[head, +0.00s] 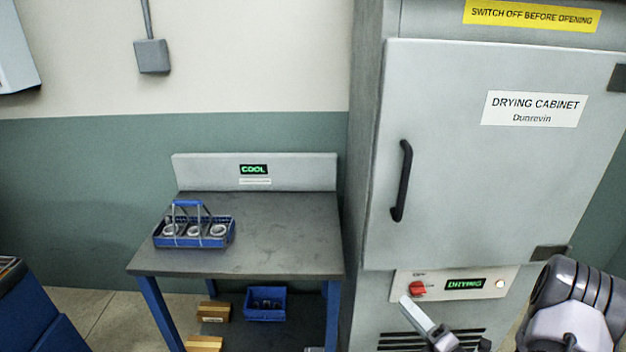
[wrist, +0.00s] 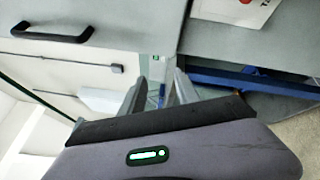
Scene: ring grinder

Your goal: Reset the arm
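My gripper (head: 445,322) is at the lower right of the head view, in front of the lower part of the drying cabinet (head: 480,190). One pale finger reaches up near the red switch (head: 418,288) on the cabinet's panel; I cannot tell whether it touches. In the wrist view, my gripper's two fingers (wrist: 157,92) stand apart with nothing between them. The gripper is open and empty. My arm's grey wrist part shows at the right edge of the head view.
The cabinet door is shut, with a black handle (head: 402,181); its display reads DRYING. Left of it stands a table (head: 270,250) with a COOL display, carrying a blue carrier (head: 194,226) of rings. A blue bin (head: 265,304) and boxes sit below.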

